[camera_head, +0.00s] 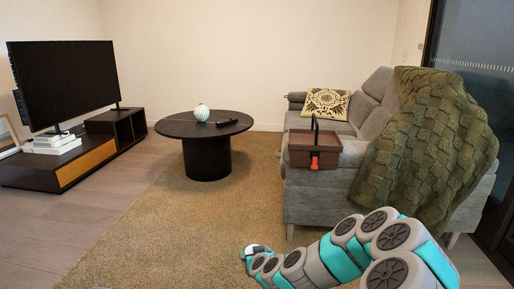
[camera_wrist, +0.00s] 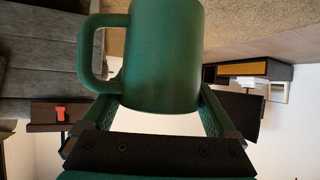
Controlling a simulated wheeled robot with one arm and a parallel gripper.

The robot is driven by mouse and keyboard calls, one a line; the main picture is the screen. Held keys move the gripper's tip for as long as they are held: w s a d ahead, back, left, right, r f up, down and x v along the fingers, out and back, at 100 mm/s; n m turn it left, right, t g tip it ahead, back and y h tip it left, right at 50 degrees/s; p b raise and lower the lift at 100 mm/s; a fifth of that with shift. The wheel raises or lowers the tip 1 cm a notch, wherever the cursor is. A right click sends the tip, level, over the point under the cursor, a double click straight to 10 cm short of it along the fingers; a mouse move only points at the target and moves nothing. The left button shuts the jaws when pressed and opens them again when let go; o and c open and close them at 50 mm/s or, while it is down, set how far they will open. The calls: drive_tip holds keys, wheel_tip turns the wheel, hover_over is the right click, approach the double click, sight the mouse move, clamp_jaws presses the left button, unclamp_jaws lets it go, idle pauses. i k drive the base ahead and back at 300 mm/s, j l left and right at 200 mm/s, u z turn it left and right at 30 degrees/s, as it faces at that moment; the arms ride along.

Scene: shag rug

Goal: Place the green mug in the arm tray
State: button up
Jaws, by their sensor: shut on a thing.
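The green mug (camera_wrist: 165,55) fills the upper middle of the wrist view, its handle to the left. My gripper (camera_wrist: 158,106) is shut on the mug, a finger on each side. The wrist view appears upside down. In the head view my gripper (camera_head: 252,253) is at the end of my arm, low over the rug, and the mug cannot be made out clearly there. The brown arm tray (camera_head: 300,158), with a dark upright handle and a red-orange part, sits on the near sofa arm. It also shows at left in the wrist view (camera_wrist: 42,113). The tray's inside is hidden.
The grey sofa (camera_head: 310,205) stands at right with a green knitted throw (camera_head: 430,140) and a patterned cushion (camera_head: 326,103). The rug (camera_head: 160,225) is clear left of my gripper.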

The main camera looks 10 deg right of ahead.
sight(305, 141)
drive_tip(key=i+l, duration=0.1)
drive_tip(key=i, duration=0.35)
drive_tip(key=i+l, duration=0.15)
drive_tip(key=i, duration=0.3)
drive_tip(key=i+l+u, duration=0.1)
drive_tip(key=i, duration=0.3)
drive_tip(key=i+l, duration=0.15)
drive_tip(key=i, duration=0.3)
